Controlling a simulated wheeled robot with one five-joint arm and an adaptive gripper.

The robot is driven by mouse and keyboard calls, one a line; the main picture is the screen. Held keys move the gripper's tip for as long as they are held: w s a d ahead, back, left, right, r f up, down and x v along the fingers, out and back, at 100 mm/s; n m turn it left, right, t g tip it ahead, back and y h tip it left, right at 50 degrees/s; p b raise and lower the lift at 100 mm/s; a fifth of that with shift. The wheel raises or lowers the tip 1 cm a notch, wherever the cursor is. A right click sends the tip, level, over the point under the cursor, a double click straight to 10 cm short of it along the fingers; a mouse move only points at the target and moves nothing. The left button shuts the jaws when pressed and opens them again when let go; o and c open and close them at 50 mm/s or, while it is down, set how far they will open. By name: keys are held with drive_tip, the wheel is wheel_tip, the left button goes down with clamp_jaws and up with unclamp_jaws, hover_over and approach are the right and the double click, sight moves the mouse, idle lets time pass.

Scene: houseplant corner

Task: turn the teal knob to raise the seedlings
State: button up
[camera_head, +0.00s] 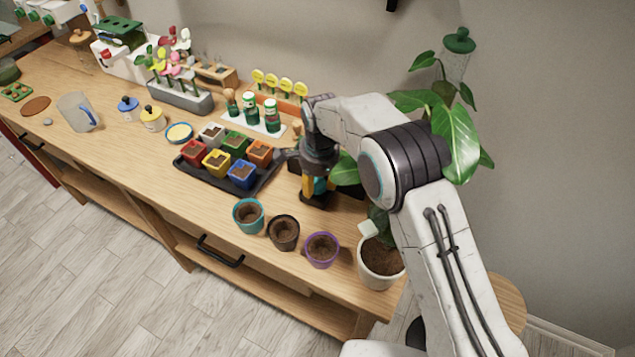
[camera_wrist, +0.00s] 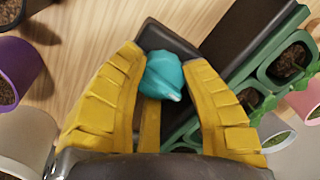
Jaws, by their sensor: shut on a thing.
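The teal knob (camera_wrist: 165,76) shows in the wrist view between the two yellow fingers of my gripper (camera_wrist: 164,62). The fingers are shut on it from both sides. The knob sits at a dark block, beside a green seedling tray (camera_wrist: 242,76) with soil-filled cells and small green leaves at the right. In the head view my gripper (camera_head: 313,187) points down at the table, right of the black tray of coloured pots. There the knob is hidden by my gripper, and the seedling tray is mostly hidden behind my arm.
A teal pot (camera_head: 236,214), a brown pot (camera_head: 283,240) and a purple pot (camera_head: 321,256) stand along the front edge. A white pot (camera_head: 380,278) with a large plant stands close to my arm. The black tray (camera_head: 188,170) holds several coloured pots.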

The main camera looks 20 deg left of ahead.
drive_tip(key=shift+f, duration=0.1)
drive_tip(key=o, duration=0.9)
drive_tip(key=shift+o, duration=0.2)
